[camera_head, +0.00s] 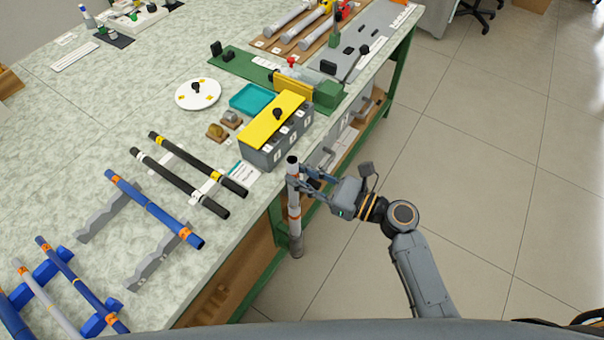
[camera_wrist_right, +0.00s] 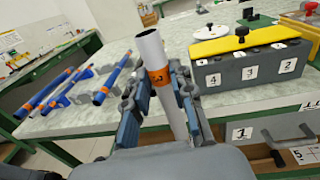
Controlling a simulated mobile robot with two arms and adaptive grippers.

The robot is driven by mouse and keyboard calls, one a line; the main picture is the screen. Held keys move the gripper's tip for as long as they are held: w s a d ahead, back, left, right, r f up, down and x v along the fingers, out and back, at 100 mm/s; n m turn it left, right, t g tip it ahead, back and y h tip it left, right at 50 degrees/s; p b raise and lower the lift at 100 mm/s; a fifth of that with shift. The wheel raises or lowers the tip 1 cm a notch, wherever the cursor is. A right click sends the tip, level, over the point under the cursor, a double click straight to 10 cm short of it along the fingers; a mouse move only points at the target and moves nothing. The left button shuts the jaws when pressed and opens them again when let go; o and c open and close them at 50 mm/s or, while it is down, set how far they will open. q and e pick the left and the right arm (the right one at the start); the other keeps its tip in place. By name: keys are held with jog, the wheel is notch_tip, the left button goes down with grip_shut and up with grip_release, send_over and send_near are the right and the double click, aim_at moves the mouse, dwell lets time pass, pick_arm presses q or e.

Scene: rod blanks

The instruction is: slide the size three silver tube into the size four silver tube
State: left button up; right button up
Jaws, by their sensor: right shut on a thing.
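A silver tube (camera_head: 294,202) with orange bands hangs roughly upright beside the table's front edge, over the floor. My right gripper (camera_head: 294,181) is shut on its upper part. In the right wrist view the tube (camera_wrist_right: 151,50) stands between the fingers (camera_wrist_right: 157,88), slightly tilted, with an orange label; its number is too small to read surely. Its lower part looks darker; I cannot tell whether that is a second tube. Another thin grey-silver tube (camera_head: 44,298) lies on the blue stand at the lower left, between blue tubes. I cannot read its size. My left gripper is not in view.
On the table (camera_head: 100,100), a blue tube (camera_head: 152,208) lies on grey wavy supports and two black tubes (camera_head: 180,184) lie on a white stand. A grey numbered box (camera_head: 262,158) with a yellow lid is near the edge. The floor (camera_head: 480,200) right of my arm is clear.

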jog(key=shift+f+b, duration=0.5)
jog(key=shift+f, duration=0.25)
jog(key=o, duration=0.9)
jog(key=shift+o, duration=0.2)
jog(key=v, duration=1.2)
